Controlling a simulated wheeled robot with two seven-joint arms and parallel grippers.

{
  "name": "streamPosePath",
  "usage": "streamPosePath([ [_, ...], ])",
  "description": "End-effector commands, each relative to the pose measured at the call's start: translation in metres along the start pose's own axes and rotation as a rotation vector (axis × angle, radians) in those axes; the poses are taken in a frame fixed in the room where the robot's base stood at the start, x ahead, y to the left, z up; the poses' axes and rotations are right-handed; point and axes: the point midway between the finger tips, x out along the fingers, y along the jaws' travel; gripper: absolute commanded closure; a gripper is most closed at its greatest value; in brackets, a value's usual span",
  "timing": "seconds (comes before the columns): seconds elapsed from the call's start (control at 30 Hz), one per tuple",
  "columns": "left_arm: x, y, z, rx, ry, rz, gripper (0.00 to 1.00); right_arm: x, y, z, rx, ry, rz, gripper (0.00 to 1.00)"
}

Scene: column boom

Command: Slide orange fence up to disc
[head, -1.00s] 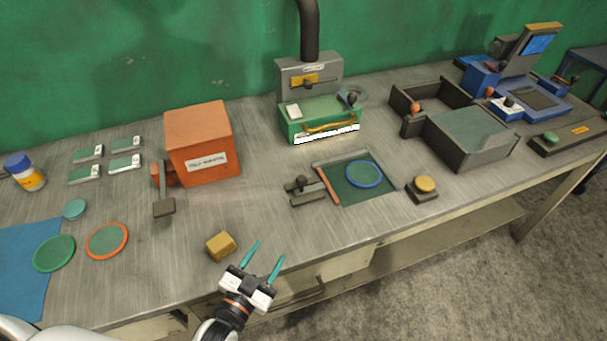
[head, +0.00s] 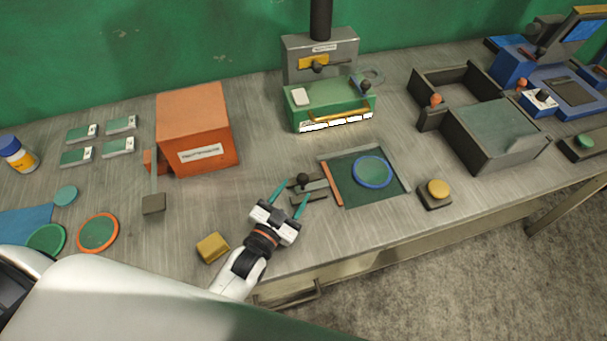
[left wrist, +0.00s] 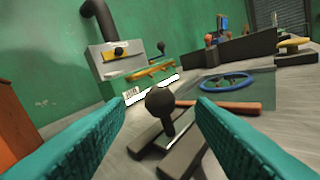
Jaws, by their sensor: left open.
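The orange fence (head: 332,183) is a thin bar along the left side of a dark green square plate (head: 350,198). The blue-rimmed disc (head: 372,172) lies on that plate, with a gap between it and the fence. A grey slide with a black ball knob (head: 303,179) sits left of the fence. My left gripper (head: 291,191) is open, its teal fingers pointing at the knob. In the left wrist view the knob (left wrist: 160,101) stands between the fingers, apart from both; the fence (left wrist: 230,107) and disc (left wrist: 227,82) are beyond. My right gripper is not in view.
A yellow block (head: 213,247) lies left of my left gripper. An orange box (head: 197,130) with a lever stands behind left, and a green press (head: 330,103) behind the plate. A yellow button (head: 437,188) and a dark bin (head: 497,133) are to the right.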

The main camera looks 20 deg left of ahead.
Motion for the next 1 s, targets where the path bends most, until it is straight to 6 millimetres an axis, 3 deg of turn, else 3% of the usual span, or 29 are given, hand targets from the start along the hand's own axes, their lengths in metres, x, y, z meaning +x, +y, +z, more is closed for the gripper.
streamPosePath([
  [0.1, 0.025, 0.001, 0.002, -0.001, -0.002, 0.001, 0.50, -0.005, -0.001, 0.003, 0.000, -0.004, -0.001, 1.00],
  [0.3, 0.050, 0.000, 0.001, 0.000, 0.000, 0.000, 0.50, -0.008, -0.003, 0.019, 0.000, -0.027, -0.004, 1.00],
  [0.7, 0.057, -0.001, 0.000, 0.000, 0.000, -0.001, 0.50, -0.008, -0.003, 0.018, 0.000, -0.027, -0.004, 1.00],
  [1.0, 0.057, 0.000, 0.000, 0.000, 0.000, 0.000, 0.98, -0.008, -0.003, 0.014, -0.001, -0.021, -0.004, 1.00],
])
